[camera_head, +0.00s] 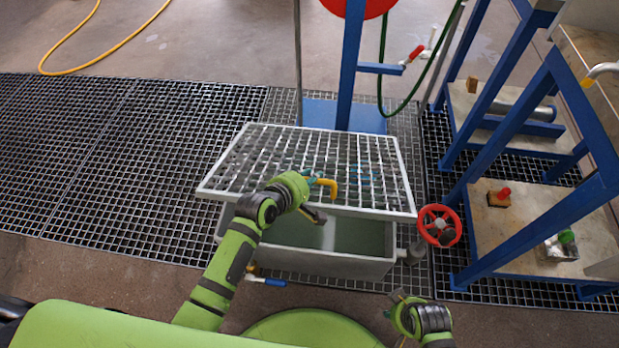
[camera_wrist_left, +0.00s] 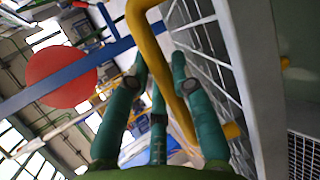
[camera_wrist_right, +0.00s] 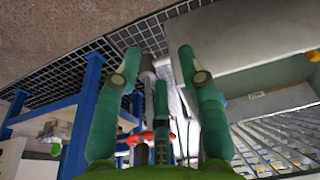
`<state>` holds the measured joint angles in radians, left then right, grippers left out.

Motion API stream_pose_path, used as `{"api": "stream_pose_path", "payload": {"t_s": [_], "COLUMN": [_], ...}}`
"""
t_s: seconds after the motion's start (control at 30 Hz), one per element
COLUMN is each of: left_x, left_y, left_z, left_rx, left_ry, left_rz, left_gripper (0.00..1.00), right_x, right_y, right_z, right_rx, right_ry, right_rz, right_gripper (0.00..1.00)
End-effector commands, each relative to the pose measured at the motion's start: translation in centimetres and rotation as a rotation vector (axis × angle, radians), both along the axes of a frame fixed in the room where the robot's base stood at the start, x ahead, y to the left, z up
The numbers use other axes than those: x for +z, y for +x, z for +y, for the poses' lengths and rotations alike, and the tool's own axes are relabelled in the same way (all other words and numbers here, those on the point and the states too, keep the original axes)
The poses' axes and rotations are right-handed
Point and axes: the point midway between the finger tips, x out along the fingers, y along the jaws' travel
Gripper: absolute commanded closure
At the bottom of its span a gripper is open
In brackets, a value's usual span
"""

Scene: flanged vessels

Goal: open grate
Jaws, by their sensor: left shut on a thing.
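The grate (camera_head: 262,160) is a light grey metal grid with a pale frame, lying tilted over a grey rectangular basin (camera_head: 310,262). Its front edge is raised above the basin's front, and the greenish interior shows below it. A yellow handle (camera_head: 332,188) sits at the grate's front edge. My left gripper (camera_head: 317,181) is shut on this handle; in the left wrist view the yellow handle (camera_wrist_left: 151,50) passes between the green fingers, beside the grate (camera_wrist_left: 205,55). My right gripper (camera_head: 402,303) is in front of the basin's right corner, apart from it, with fingers spread and empty.
A red valve wheel (camera_head: 439,225) stands at the basin's right side. A blue-handled valve (camera_head: 272,282) is low at the front left. A blue post (camera_head: 350,70) rises behind the grate. Blue frames (camera_head: 545,215) stand at right. The floor grating (camera_head: 110,160) at left is clear.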

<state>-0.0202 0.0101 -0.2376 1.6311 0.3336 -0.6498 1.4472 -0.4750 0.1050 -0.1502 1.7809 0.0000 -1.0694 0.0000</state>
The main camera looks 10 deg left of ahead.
Motion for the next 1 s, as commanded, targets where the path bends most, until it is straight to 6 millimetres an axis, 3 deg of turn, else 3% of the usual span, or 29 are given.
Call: {"api": "stream_pose_path", "payload": {"t_s": [0.03,0.3,1.0], "left_x": [1.3,2.4,5.9], "left_y": [0.7,1.4,4.2], "left_z": [0.1,0.1,0.0], "left_rx": [0.004,0.004,0.003], "left_ry": [-0.002,-0.002,-0.002], "left_rz": [-0.014,0.020,0.050], "left_gripper": [1.00,1.00,1.00], "right_x": [-0.4,-3.6,-5.6], "right_y": [-0.3,-2.2,-0.2], "right_z": [0.0,-0.3,-1.0], "right_rx": [0.001,0.005,0.033], "right_ry": [-0.001,-0.003,0.006], "right_rz": [0.007,0.031,-0.133], "right_gripper": [0.60,0.60,0.60]}}
